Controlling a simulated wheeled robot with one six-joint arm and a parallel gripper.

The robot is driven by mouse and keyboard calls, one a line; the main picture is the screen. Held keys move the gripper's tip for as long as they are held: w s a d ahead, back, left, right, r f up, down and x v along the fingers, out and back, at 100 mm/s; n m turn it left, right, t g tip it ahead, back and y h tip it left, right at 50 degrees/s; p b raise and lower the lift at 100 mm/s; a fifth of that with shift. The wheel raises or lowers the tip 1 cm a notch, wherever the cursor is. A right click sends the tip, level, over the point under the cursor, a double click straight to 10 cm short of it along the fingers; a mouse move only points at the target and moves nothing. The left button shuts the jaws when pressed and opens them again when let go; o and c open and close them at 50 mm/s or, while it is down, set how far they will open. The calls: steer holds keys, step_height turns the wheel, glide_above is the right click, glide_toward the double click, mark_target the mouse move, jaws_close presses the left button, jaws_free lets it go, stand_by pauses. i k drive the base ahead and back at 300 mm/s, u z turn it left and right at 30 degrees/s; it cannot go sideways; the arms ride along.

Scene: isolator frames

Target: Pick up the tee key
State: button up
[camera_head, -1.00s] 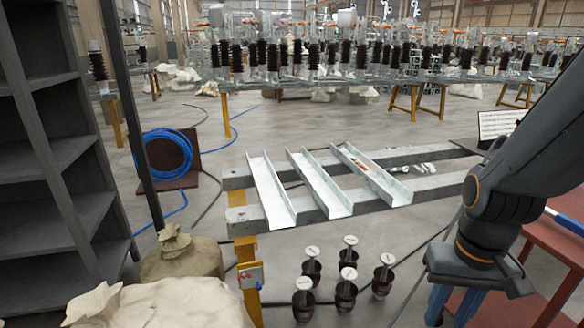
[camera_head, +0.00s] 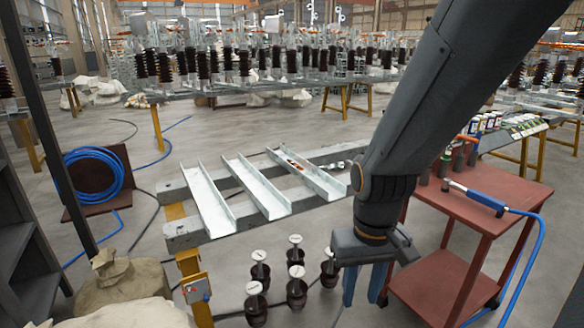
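I cannot pick out a tee key for certain in the head view. My gripper (camera_head: 363,292) points down at the lower middle right, between the insulators and the red cart. Its two blue fingers are apart, with nothing visible between them. The red cart (camera_head: 490,180) stands to its right. On the cart lies a blue-handled tool (camera_head: 487,200) with a metal shaft, joined to a blue hose. Several small upright items (camera_head: 445,163) with dark bodies stand at the cart's back left edge. A small orange-red item (camera_head: 296,165) lies in the rightmost metal channel.
Metal channels (camera_head: 208,200) lie across grey beams left of my gripper. Several brown insulators (camera_head: 297,290) stand on the floor close to its left. A table with bottles (camera_head: 515,128) stands behind the cart. Sacks (camera_head: 122,280) and a blue hose coil (camera_head: 92,178) are at left.

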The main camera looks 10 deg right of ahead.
mark_target(465, 137)
steer(key=z, duration=0.25)
steer(key=k, duration=0.35)
steer(key=z, duration=1.05)
steer(key=k, duration=1)
steer(key=z, duration=1.15)
steer(key=i, duration=2.9)
steer(key=u, duration=0.4)
steer(key=i, duration=1.3)
steer(key=u, duration=1.55)
steer(key=i, duration=0.85)
steer(key=u, duration=1.1)
steer(key=i, duration=0.25)
steer(key=u, duration=0.1)
